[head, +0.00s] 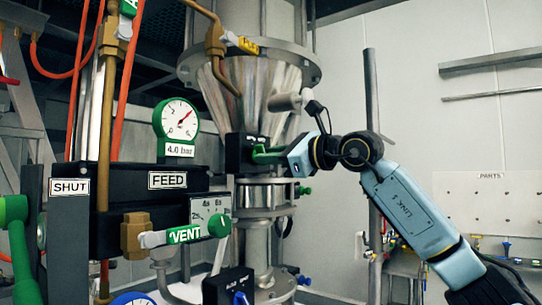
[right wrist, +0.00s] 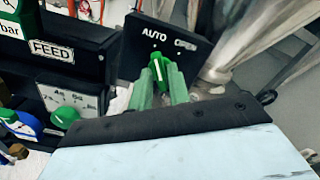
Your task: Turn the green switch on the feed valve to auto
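The green switch (right wrist: 158,70) sits on a black panel (right wrist: 140,60) lettered AUTO and OPEN in the right wrist view. Its white mark points up toward AUTO. My right gripper (right wrist: 161,85) has its green fingers on both sides of the switch, with the switch filling the gap. In the head view my right gripper (head: 268,156) reaches in from the right to the black panel (head: 238,153) in front of the metal cone. The switch is largely hidden there.
Left of the panel stand a black box marked FEED (head: 125,188), a pressure gauge (head: 178,119), a dial with a green knob (head: 219,225) and a VENT lever (head: 185,235). An upright grey post (head: 371,90) stands behind my right arm. Free space lies right of the cone.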

